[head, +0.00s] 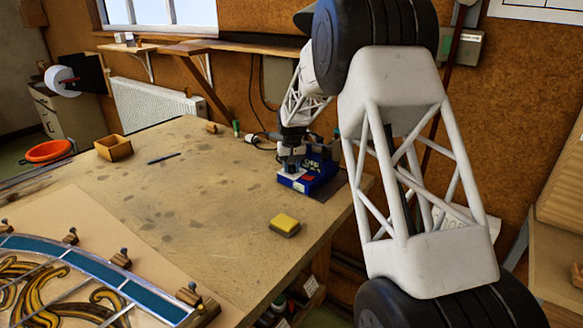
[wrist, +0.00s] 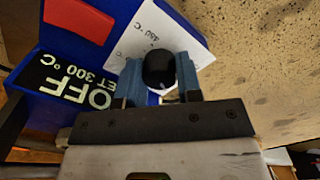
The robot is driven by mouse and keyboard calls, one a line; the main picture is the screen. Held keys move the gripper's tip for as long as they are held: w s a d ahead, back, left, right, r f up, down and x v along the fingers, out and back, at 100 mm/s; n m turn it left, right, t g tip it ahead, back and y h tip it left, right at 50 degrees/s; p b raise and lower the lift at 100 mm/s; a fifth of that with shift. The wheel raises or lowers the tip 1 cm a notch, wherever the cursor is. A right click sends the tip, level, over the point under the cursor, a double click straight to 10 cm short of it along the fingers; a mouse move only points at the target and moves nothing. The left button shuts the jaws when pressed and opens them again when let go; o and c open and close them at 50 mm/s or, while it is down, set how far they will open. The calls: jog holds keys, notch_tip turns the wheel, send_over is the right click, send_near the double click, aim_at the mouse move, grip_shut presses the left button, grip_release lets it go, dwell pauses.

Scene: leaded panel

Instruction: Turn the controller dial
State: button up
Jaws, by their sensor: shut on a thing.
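The controller (head: 309,180) is a blue box at the far right corner of the workbench, partly hidden by my arm. In the wrist view the blue controller (wrist: 62,41) shows a display (wrist: 80,80) reading "OFF" and "SET 300 °C", a red patch and a white paper label marked "350 °C". The black round dial (wrist: 158,69) sits between the two blue fingers of my gripper (wrist: 159,78). The gripper is shut on the dial. In the head view my gripper (head: 291,165) is down at the controller, and the dial is hidden there.
A yellow sponge (head: 285,224) lies on the workbench (head: 190,215) in front of the controller. A small wooden box (head: 114,147) and a blue pen (head: 163,158) lie at the back left. A leaded glass panel (head: 70,265) fills the front left. The bench middle is clear.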

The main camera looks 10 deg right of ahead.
aim_at(292, 167)
jog(key=o, duration=0.9)
jog(key=shift+o, duration=0.2)
jog(key=shift+r, duration=0.15)
jog(key=shift+r, duration=3.8)
jog(key=shift+s+r, duration=0.2)
jog(key=shift+s, duration=0.05)
jog(key=s+d+r, duration=0.1)
jog(key=s+r, duration=0.3)
jog(key=s, duration=0.6)
jog(key=s+d+r+t, duration=0.1)
jog(key=s+r, duration=0.4)
jog(key=s, duration=0.5)
jog(key=s+r, duration=0.4)
jog(key=s, duration=0.6)
jog(key=s+f, duration=0.2)
jog(key=s, duration=1.3)
jog(key=s+d+f+t, duration=0.1)
jog(key=s+f, duration=0.1)
jog(key=s, duration=1.4)
jog(key=shift+s+d+f+m+t, duration=0.2)
jog(key=shift+d+f+m+t, duration=0.05)
jog(key=shift+f+m+t, duration=0.1)
